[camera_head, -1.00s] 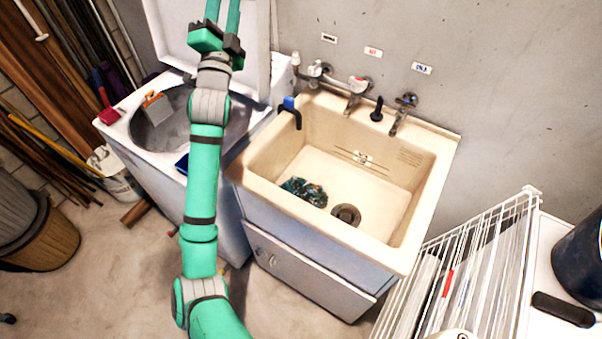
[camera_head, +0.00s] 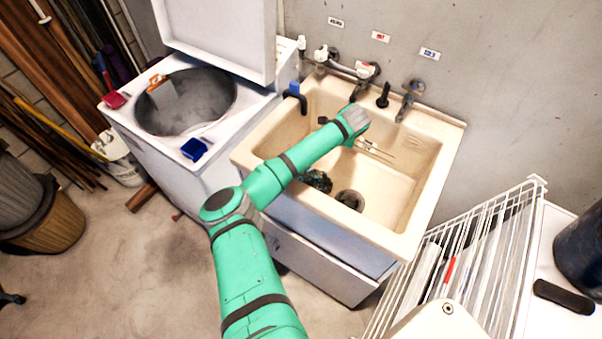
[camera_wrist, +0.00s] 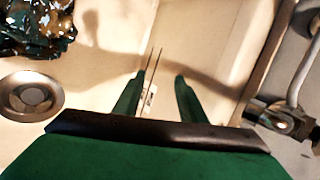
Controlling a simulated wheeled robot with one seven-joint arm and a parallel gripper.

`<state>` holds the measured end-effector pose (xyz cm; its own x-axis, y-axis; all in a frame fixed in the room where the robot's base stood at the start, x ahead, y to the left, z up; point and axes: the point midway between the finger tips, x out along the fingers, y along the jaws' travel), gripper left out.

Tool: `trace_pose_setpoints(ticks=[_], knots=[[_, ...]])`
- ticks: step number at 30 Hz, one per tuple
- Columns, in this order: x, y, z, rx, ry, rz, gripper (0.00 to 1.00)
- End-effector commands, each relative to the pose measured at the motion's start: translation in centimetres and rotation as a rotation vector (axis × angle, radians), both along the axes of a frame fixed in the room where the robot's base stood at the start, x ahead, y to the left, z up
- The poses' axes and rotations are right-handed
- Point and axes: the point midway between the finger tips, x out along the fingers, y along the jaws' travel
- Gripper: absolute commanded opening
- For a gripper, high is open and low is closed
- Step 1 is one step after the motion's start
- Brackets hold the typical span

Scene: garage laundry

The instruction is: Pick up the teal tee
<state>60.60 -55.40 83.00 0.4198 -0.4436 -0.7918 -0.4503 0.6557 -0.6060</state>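The teal tee looks like a crumpled, glossy dark-teal bundle with brown and pale patches. It lies on the floor of the cream sink (camera_head: 415,190), left of the drain, in the head view (camera_head: 318,180), partly covered by my arm. In the wrist view the tee (camera_wrist: 38,24) is at the top left, cut off by the frame edge. My gripper (camera_wrist: 160,75) is open and empty over the sink, its two green fingers apart. The tee is well to the left of the fingers there.
The metal drain (camera_wrist: 30,96) is near the tee. Taps (camera_head: 409,100) line the sink's back wall. An open-lidded washer (camera_head: 185,100) stands left, with a blue scoop (camera_head: 194,149) on its edge. A white wire rack (camera_head: 470,265) stands right.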

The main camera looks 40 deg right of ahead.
Motion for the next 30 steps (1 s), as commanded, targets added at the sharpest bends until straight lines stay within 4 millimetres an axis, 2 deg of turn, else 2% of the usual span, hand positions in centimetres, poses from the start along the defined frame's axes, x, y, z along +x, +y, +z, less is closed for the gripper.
trace_pose_setpoints(ticks=[1,3,6,8,12,18,24,30], knots=[[-2.2,-0.1,-2.2,0.108,-0.019,-0.012,0.38],[-4.6,0.8,-5.2,0.262,-0.061,-0.005,0.38],[-6.5,3.1,-7.6,0.468,-0.171,0.028,0.38],[-6.7,4.6,-8.0,0.577,-0.264,0.062,0.38],[-6.3,8.2,-6.8,0.766,-0.487,0.143,0.38],[-5.9,13.4,-6.8,0.945,-0.611,0.166,0.38],[-5.4,15.6,-7.0,1.007,-0.637,0.171,0.38],[-3.7,16.3,-7.7,1.009,-0.639,0.171,0.38]])
